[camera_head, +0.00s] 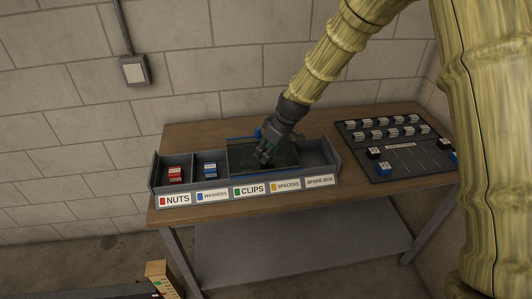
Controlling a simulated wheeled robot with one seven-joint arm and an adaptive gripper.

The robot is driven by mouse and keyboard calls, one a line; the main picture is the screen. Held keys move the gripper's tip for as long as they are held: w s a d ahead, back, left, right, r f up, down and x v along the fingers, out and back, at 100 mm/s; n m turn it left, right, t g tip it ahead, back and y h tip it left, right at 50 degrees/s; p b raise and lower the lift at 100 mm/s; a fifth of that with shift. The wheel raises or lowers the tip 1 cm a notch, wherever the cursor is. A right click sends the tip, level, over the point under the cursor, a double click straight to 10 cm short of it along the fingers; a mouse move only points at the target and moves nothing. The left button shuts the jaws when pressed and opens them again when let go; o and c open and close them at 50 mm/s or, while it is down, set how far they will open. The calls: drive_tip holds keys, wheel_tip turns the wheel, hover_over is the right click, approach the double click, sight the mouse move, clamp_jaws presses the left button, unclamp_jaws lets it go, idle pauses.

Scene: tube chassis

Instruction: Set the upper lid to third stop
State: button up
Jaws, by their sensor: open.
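A dark lid panel with a blue edge (240,157) lies over the middle of a grey compartment tray (153,178) on the workbench. It covers the area behind the CLIPS and SPACERS labels. A small blue tab (257,133) stands at the panel's back edge. My gripper (264,159) is open and points down over the panel, and it hides part of it. I cannot tell whether the fingers touch the panel. I see no second lid or stop marks clearly.
Left compartments hold red pieces (175,174) and blue pieces (210,169). The right end compartment looks empty. A dark board (385,168) with several labelled blocks lies on the bench (210,130) at right. A wall box (134,70) hangs behind. My arm crosses the upper right.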

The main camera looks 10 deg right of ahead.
drive_tip(key=v, duration=1)
drive_tip(key=shift+s+d, duration=0.1)
